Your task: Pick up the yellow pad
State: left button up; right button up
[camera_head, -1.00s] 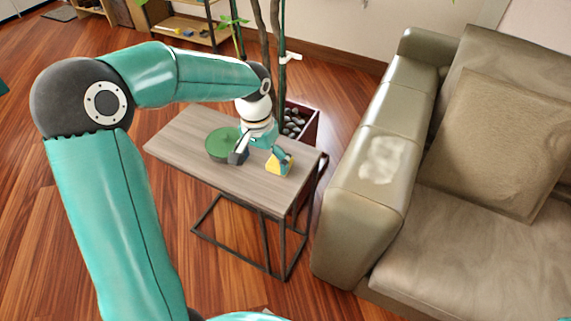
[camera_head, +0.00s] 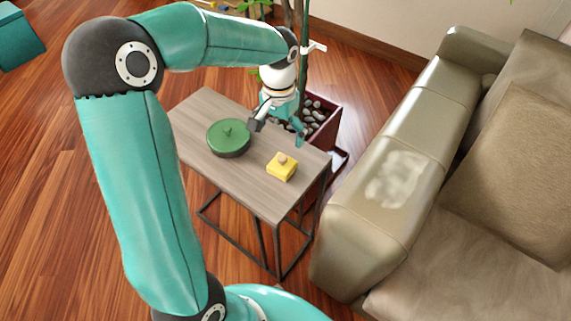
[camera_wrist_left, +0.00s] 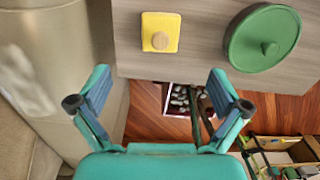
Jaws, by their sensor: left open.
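The yellow pad (camera_head: 282,170) is a small square block with a round tan knob on top. It lies on the grey wood-topped side table (camera_head: 240,185), near the table's right end. It also shows in the left wrist view (camera_wrist_left: 160,32), apart from the fingers. My left gripper (camera_head: 278,132) is open and empty, beyond the pad at the table's far edge. Its two spread fingers show in the left wrist view (camera_wrist_left: 158,105), with the pad ahead of the gap between them. My right gripper is not seen.
A round green lidded pot (camera_head: 228,138) stands on the table left of the pad, close to my left gripper's left finger. A planter with dark stones (camera_head: 318,112) stands behind the table. A beige sofa (camera_head: 385,190) is close on the right.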

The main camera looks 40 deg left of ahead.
aim_at(282, 157)
pick_arm(q)
notch_tip(282, 157, down, 8)
jog(key=shift+w+d+r+b, duration=0.1)
jog(key=shift+w+b, duration=0.05)
jog(key=shift+b, duration=0.3)
jog(key=shift+w+a+f, duration=0.15)
jog(key=shift+f, duration=1.3)
jog(key=shift+w+a+f, duration=0.1)
jog(key=shift+f, duration=1.3)
jog(key=shift+c, duration=0.3)
jog(key=c, duration=1.2)
jog(key=shift+o, duration=0.2)
jog(key=shift+r, duration=0.15)
notch_tip(282, 157, up, 20)
jog(key=p, duration=0.2)
